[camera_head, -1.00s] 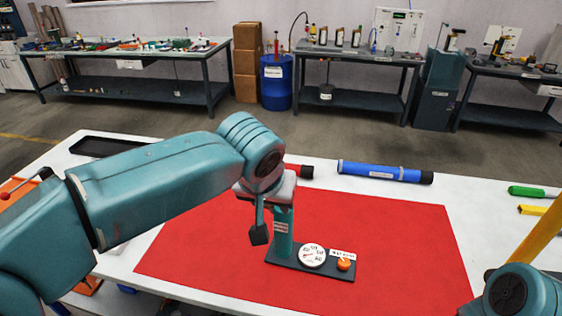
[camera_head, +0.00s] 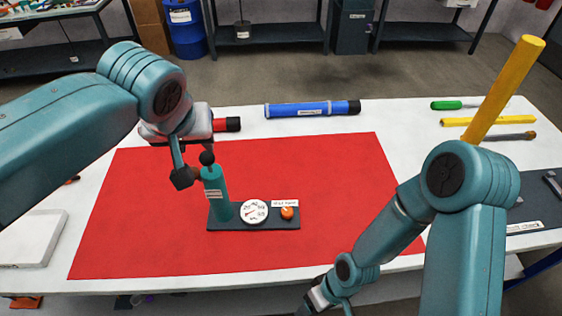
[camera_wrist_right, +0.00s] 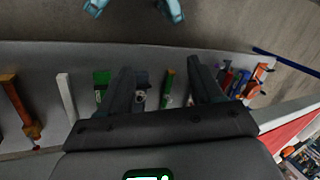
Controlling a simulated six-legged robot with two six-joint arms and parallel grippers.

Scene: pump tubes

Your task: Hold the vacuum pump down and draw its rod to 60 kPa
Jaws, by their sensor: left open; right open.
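The vacuum pump stands upright on the red mat (camera_head: 330,190). It has a teal cylinder (camera_head: 215,192), a dark base (camera_head: 228,224), a round white gauge (camera_head: 254,212) and an orange knob (camera_head: 287,213) beside a small label. The gauge reading is too small to tell. My left gripper (camera_head: 195,168) is open at the top of the cylinder; one dark fingertip is just left of it. A dark round piece above the cylinder may be the rod's knob or the other fingertip. My right gripper (camera_head: 325,298) is low at the front; its fingers are apart and empty in the wrist view (camera_wrist_right: 165,85).
A blue tube (camera_head: 312,109) and a red tube (camera_head: 227,125) lie behind the mat. A green-handled tool (camera_head: 446,105) and yellow bars lie at the right. A white block (camera_head: 30,238) is at the left. The mat right of the pump is clear.

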